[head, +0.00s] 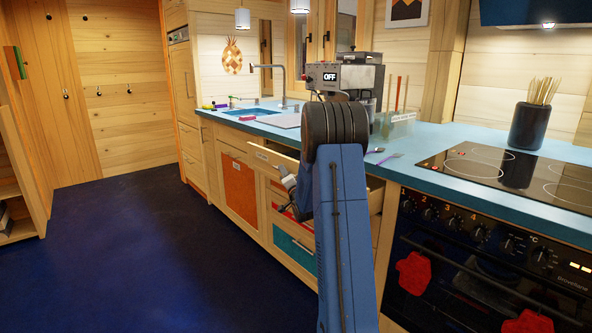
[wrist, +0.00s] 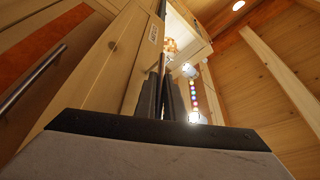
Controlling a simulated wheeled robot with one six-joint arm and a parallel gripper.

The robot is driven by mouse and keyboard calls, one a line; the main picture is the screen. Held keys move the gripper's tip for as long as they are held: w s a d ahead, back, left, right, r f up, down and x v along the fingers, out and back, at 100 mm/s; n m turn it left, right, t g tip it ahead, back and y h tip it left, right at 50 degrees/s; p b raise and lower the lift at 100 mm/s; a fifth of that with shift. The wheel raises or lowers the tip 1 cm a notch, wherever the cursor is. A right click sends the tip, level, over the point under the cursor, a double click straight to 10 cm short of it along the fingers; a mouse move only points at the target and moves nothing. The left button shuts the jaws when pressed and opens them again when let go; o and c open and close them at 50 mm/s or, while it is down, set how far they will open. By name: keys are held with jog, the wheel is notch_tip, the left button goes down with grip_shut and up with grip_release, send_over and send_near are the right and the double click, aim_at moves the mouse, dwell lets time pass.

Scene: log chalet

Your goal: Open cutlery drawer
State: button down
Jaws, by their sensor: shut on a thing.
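The wooden cutlery drawer (head: 268,158) sits below the blue counter in the head view and stands partly pulled out. Its front carries a small white label, which also shows on the drawer front in the wrist view (wrist: 153,32). My gripper (head: 285,174) is at the drawer's front, and my arm hides much of the drawer. In the wrist view the dark fingers of my gripper (wrist: 165,98) are closed around the thin metal drawer handle (wrist: 162,68). The drawer's inside is mostly hidden.
An orange panel door (head: 239,184) and a teal drawer (head: 294,248) are beside and below. The oven (head: 480,265) with red mitts stands at right. The counter (head: 425,150) holds a coffee machine (head: 345,78) and loose cutlery. The dark floor (head: 150,250) at left is clear.

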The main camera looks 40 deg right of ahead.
jog(key=a, duration=2.5)
jog(key=shift+a, duration=0.2)
jog(key=shift+f, duration=0.1)
jog(key=c, duration=1.8)
grip_release()
jog(key=shift+c, duration=0.2)
jog(key=shift+s, duration=0.1)
